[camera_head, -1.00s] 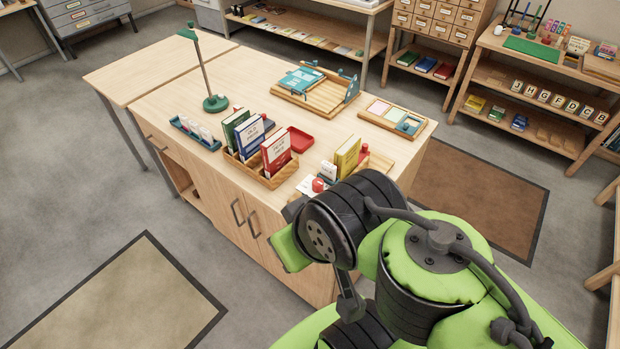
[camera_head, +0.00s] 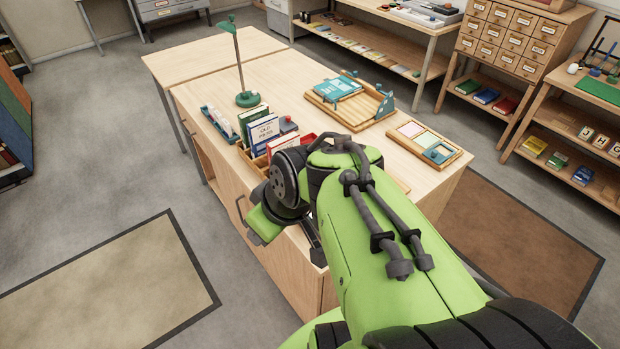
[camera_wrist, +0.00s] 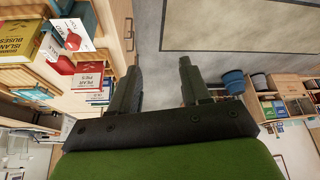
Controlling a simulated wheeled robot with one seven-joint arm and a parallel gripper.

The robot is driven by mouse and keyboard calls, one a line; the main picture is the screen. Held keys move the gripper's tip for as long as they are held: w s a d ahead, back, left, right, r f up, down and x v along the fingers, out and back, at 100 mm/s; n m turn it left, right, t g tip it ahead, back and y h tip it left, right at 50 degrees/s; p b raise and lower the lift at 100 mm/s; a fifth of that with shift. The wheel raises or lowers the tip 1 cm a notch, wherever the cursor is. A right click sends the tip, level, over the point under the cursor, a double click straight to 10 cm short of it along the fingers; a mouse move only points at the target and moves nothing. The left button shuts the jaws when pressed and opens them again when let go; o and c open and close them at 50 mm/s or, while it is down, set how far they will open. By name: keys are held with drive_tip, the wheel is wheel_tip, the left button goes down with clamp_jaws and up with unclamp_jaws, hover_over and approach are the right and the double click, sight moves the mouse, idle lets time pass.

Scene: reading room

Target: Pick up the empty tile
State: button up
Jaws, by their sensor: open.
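I cannot pick out a thing that is surely the empty tile. A wooden tray (camera_head: 452,158) near the desk's right edge holds pink, green and blue-grey flat squares. Letter tiles (camera_head: 599,139) stand on the shelf at the far right, partly cut off by the picture edge. My gripper (camera_wrist: 159,75) is open and empty in the wrist view, with bare floor beyond its fingers. In the head view my arm hides the desk's near right part, and the fingertips cannot be made out. My gripper is beside the desk's front, apart from the tray and the shelf.
The desk (camera_head: 215,87) carries a green lamp (camera_head: 247,98), upright books (camera_head: 262,134) and a wooden stand (camera_head: 350,110) with a teal book. In the wrist view, a yellow book (camera_wrist: 35,32) and a red book (camera_wrist: 88,80) show at left. Floor is clear left of the desk.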

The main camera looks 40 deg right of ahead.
drive_tip(key=w+d+f+t+y+b, duration=0.1)
drive_tip(key=w+d+f+t+b, duration=0.25)
drive_tip(key=d+f+b, duration=0.75)
drive_tip(key=s+d+m+t+h+p, duration=0.1)
drive_tip(key=s+d+t+h, duration=0.15)
drive_tip(key=d, duration=0.45)
drive_tip(key=s+d+m+t+h+p, duration=0.1)
drive_tip(key=s+d+m+t, duration=0.15)
drive_tip(key=d, duration=0.45)
drive_tip(key=shift+n+y, duration=0.25)
drive_tip(key=shift+n, duration=0.1)
drive_tip(key=b+x, duration=0.1)
drive_tip(key=x, duration=1.4)
drive_tip(key=shift+b, duration=0.35)
drive_tip(key=shift+c, duration=0.5)
clamp_jaws()
